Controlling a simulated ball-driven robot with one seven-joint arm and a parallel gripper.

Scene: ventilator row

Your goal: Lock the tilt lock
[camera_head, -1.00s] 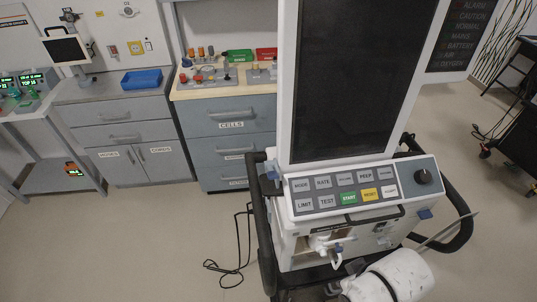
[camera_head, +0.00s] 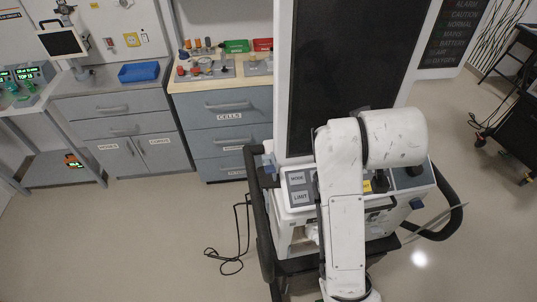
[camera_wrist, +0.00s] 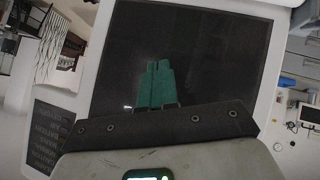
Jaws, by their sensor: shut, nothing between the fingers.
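The ventilator's large dark screen (camera_head: 340,75) in its white frame stands upright above the button panel (camera_head: 298,190). A small blue part (camera_head: 269,166) sits at the screen's lower left and another blue part (camera_head: 417,204) at the body's right side. I cannot tell which part, if any, is the tilt lock. In the wrist view, my gripper (camera_wrist: 153,68) has its green fingers shut together and empty, in front of the dark screen (camera_wrist: 215,60). I cannot tell their distance from it. In the head view my white arm hides the gripper and much of the panel.
A black rail (camera_head: 258,215) runs around the ventilator cart. A black cable (camera_head: 235,262) lies on the floor to its left. Drawer cabinets (camera_head: 225,125) stand behind at the left, and a dark cart (camera_head: 515,120) at the right.

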